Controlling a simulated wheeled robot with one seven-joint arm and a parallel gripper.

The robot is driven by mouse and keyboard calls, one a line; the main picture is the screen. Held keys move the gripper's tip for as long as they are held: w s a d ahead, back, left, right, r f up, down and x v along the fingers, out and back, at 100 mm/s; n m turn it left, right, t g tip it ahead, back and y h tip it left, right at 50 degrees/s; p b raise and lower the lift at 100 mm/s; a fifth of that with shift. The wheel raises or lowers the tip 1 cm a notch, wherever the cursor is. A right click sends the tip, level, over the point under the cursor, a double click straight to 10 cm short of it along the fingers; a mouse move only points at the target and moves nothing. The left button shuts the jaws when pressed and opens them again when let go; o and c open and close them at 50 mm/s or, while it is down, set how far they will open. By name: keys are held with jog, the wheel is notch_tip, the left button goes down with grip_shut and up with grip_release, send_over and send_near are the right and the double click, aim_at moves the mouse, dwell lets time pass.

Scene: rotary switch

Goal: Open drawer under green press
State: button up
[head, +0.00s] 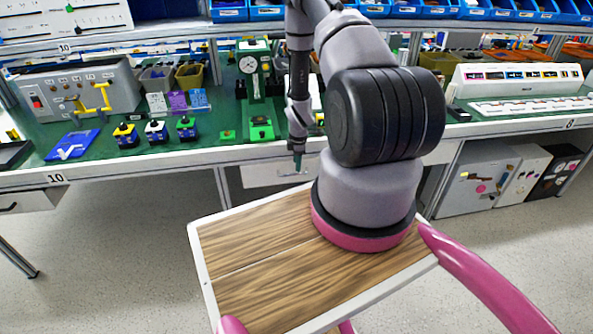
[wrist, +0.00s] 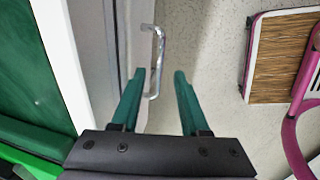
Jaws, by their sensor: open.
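The green press (head: 257,82) with a round dial stands on the green bench top. Below it, under the bench edge, is a light grey drawer (head: 262,174), its front looking flush and shut. The drawer's metal bar handle (wrist: 160,45) shows clearly in the wrist view, standing out from the drawer front (wrist: 97,45). My gripper (head: 298,163) points down just in front of the drawer. In the wrist view its green fingers (wrist: 160,76) are open, and the near part of the handle appears between them. Nothing is gripped, and I cannot tell whether a finger touches the handle.
My arm hides part of the bench right of the press. Another drawer (head: 30,200) is at the far left. The grey floor (head: 120,240) in front of the bench is clear.

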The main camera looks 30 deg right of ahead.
aim_at(297, 174)
jog(key=shift+w+d+f, duration=0.1)
jog(key=shift+w+f, duration=0.15)
jog(key=shift+f, duration=0.9)
jog(key=shift+w+d+f, duration=0.1)
jog(key=shift+w+f, duration=0.15)
jog(key=shift+f, duration=0.9)
grip_shut()
